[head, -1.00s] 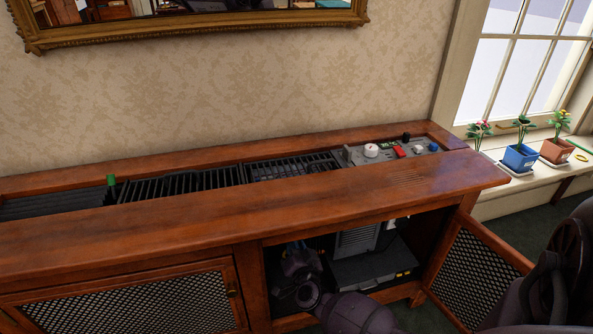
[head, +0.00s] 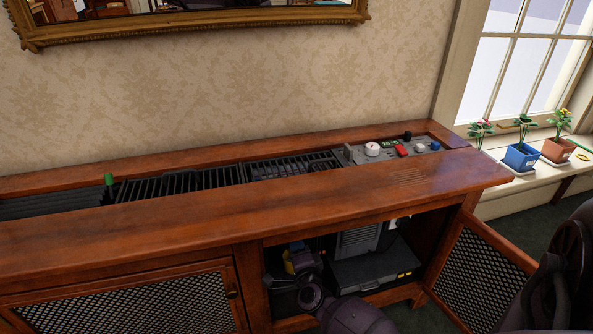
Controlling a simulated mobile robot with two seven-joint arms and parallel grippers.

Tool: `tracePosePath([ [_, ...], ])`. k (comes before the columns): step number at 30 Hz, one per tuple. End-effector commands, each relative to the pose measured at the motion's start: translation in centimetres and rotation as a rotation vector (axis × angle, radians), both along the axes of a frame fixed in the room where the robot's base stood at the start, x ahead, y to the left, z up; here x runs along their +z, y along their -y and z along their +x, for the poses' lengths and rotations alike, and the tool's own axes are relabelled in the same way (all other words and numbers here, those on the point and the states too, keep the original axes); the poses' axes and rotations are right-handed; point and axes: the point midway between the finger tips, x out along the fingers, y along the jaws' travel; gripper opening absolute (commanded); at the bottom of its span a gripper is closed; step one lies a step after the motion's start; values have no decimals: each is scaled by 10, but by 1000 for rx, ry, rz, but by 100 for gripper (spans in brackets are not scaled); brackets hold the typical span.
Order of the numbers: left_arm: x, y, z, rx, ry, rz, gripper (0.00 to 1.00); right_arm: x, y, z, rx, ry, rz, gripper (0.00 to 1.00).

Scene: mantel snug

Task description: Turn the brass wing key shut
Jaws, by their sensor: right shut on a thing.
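The open right compartment of the wooden cabinet (head: 255,285) holds my right gripper (head: 292,263), reached in from below at its left side. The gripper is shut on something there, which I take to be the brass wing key. The key itself cannot be made out clearly, as my wrist and the compartment's shade cover that spot. A small yellow patch and a blue patch show beside the wrist; I cannot tell what they belong to. My left gripper is not in view.
The mesh door (head: 483,262) stands open at the right. A grey box (head: 375,270) sits in the compartment, right of my wrist. A control panel (head: 395,153) with knobs is set in the cabinet top. Potted plants (head: 522,156) stand on the sill.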

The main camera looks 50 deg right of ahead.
Motion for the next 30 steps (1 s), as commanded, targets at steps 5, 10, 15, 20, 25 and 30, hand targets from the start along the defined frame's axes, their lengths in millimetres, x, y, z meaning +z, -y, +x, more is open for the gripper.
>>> tracePosePath([
  [5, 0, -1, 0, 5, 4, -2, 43, -2, -1, -1, 0, 17, 33, 0],
  [10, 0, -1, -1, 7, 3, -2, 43, -2, -1, -1, 1, 23, 43, 0],
  [15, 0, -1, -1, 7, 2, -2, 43, -2, -1, -1, 1, 23, 43, 0],
  [20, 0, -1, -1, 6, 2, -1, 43, -2, -1, -1, 1, 22, 43, 19],
  [25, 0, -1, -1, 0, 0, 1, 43, -1, -1, 0, 1, 23, 42, 36],
  [30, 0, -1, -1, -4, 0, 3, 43, -1, 0, 0, 1, 24, 42, 36],
])
